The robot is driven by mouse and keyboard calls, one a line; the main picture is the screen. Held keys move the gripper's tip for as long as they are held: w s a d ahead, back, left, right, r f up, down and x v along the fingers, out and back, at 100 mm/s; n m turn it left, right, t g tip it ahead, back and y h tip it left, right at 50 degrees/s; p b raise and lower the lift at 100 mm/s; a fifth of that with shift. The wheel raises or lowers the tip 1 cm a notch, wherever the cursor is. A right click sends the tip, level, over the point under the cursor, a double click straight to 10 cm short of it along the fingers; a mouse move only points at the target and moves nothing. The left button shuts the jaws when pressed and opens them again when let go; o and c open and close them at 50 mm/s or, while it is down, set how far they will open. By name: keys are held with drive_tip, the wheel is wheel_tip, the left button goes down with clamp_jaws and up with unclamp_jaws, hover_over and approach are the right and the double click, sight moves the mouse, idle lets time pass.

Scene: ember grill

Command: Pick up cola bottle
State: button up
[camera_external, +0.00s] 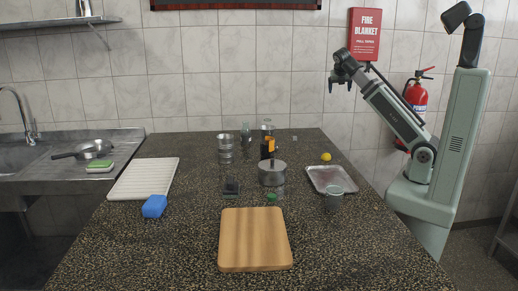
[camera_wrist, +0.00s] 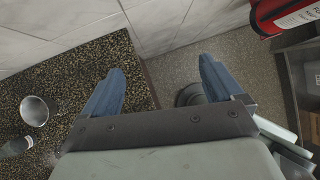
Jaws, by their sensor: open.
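A dark bottle with an orange part (camera_external: 266,149) stands toward the back of the counter, its lower part hidden behind a metal pot. Clear glass bottles (camera_external: 245,133) stand behind it. I cannot tell from the labels which bottle is the cola. My gripper (camera_external: 340,85) is open and empty, raised high above the back right of the counter, well apart from the bottles. In the wrist view its two blue fingers (camera_wrist: 158,86) are spread wide with nothing between them. A pale glass bottle (camera_wrist: 16,146) lies in view at the left edge there.
The metal pot (camera_external: 271,174), metal cups (camera_external: 225,154), a silver tray (camera_external: 326,172) and a grey mug (camera_external: 334,199) crowd the bottles. A wooden board (camera_external: 254,240), white rack (camera_external: 144,179) and blue block (camera_external: 154,206) lie nearer. A fire extinguisher (camera_external: 416,96) hangs on the wall. The front right counter is clear.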

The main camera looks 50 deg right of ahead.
drive_tip(key=w+a+f+n+y, duration=0.1)
drive_tip(key=w+a+f+y, duration=0.4)
drive_tip(key=w+a+f, duration=0.45)
drive_tip(key=m+g+y, duration=0.5)
drive_tip(key=m+y, duration=0.1)
drive_tip(key=y, duration=1.3)
approach(264, 140)
drive_tip(key=shift+m, duration=0.3)
drive_tip(key=shift+s+a+f, duration=0.1)
drive_tip(key=shift+s+a, duration=0.1)
drive_tip(key=shift+a, duration=1.25)
drive_tip(key=shift+s+a, duration=0.15)
drive_tip(key=shift+a, duration=1.25)
drive_tip(key=shift+s+a+f, duration=0.1)
drive_tip(key=shift+s+a, duration=0.1)
drive_tip(key=shift+a, duration=1.25)
drive_tip(key=shift+c, duration=0.2)
drive_tip(key=shift+r, duration=0.1)
drive_tip(key=c, duration=1.2)
